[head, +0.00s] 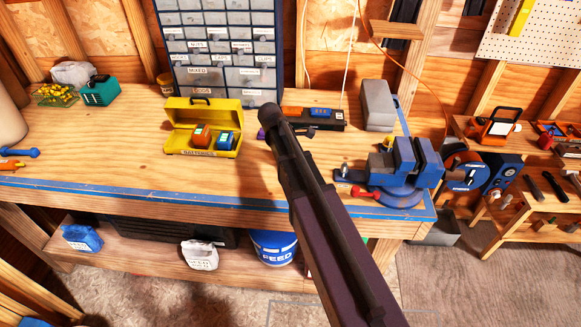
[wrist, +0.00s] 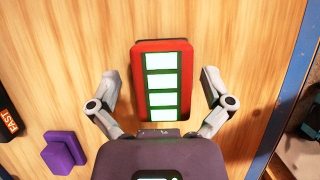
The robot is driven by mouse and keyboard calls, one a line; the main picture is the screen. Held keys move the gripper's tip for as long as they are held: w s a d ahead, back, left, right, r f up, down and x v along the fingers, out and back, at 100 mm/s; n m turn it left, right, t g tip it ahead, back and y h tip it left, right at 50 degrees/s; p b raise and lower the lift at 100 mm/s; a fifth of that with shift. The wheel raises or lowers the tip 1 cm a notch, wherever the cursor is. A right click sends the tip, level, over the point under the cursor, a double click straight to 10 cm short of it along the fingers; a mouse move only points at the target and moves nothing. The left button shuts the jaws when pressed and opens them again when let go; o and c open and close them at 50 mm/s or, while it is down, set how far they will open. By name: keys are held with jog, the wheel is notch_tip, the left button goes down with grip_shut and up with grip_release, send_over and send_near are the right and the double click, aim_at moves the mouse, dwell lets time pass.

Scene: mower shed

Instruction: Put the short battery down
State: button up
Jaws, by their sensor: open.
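A red battery (wrist: 164,57) with several lit pale-green bars lies on the wooden workbench (wrist: 240,50) in the wrist view. I take it for the short battery; no other battery shows beside it to compare length. My gripper (wrist: 159,82) is open, with one finger on each side of the battery and visible gaps between. In the head view my arm hides the gripper and this battery. The open yellow case (head: 205,151), labelled for batteries, stands on the bench left of my arm. It holds an orange-red battery (head: 201,135) and a blue battery (head: 225,140).
A purple piece (wrist: 62,152) and a black charger marked FAST (wrist: 8,118) lie left of my gripper in the wrist view. In the head view, a blue vise (head: 400,165) stands right of my arm, with a grey box (head: 377,105) behind.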

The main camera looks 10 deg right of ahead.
jog(key=shift+d+f, duration=0.15)
jog(key=shift+f, duration=0.25)
dwell(0.3)
jog(key=c, duration=1.3)
